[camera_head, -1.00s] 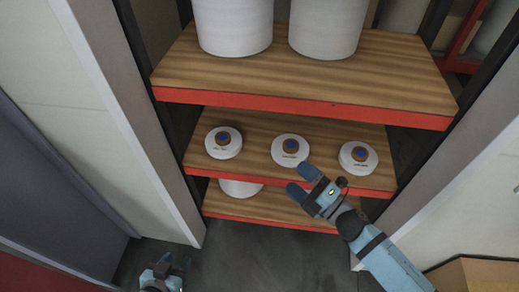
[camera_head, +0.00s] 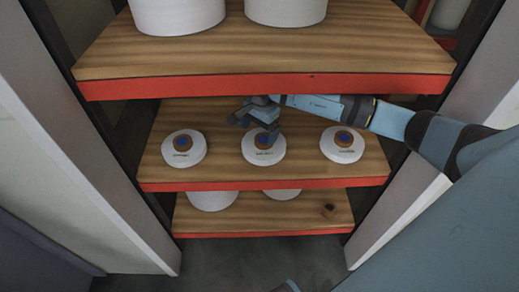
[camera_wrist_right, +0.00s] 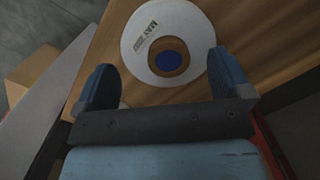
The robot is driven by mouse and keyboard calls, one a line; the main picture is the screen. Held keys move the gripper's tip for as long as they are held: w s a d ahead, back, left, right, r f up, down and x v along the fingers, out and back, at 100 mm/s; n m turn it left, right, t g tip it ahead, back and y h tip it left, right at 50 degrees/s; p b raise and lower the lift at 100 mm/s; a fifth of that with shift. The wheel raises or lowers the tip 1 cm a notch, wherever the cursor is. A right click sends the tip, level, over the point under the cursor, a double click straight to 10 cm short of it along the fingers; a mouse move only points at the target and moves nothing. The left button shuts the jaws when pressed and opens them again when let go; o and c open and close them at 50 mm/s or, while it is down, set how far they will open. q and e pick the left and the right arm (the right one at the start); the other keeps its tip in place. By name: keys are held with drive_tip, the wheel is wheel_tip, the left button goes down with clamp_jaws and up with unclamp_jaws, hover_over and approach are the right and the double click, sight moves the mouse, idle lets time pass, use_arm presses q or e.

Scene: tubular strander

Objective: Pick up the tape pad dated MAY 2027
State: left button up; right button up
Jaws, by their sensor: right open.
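Three round white tape pads with brown and blue centres sit in a row on the middle shelf: a left pad (camera_head: 184,154), a middle pad (camera_head: 264,154) and a right pad (camera_head: 342,152). Their printed dates are too small to read surely. My right gripper (camera_head: 255,120) is open over the back of the middle pad, partly hiding it. In the right wrist view, a pad (camera_wrist_right: 195,35) with dark lettering lies ahead of the open fingers (camera_wrist_right: 165,80), nearer the right one. Nothing is held. My left gripper is not recognisable.
The upper shelf (camera_head: 270,60) overhangs the middle shelf (camera_head: 215,175) and carries large white cylinders (camera_head: 178,12). The lower shelf (camera_head: 300,215) holds more white items, partly hidden. Side panels (camera_head: 70,130) flank the rack. Bare wood separates the pads.

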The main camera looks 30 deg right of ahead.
sight(264, 139)
drive_tip(key=d, duration=0.1)
drive_tip(key=w+d+h, duration=0.1)
drive_tip(key=shift+w+d, duration=0.1)
drive_tip(key=shift+d, duration=0.25)
drive_tip(key=shift+w+d+f+b, duration=0.1)
drive_tip(key=shift+w+f+b, duration=0.1)
drive_tip(key=shift+f, duration=1.6)
drive_tip(key=shift+w+d+f+b, duration=0.1)
drive_tip(key=shift+w+f+b, duration=0.1)
drive_tip(key=shift+f, duration=1.55)
drive_tip(key=shift+s, duration=0.1)
drive_tip(key=c, duration=1)
drive_tip(key=shift+c, duration=0.7)
drive_tip(key=shift+r, duration=0.15)
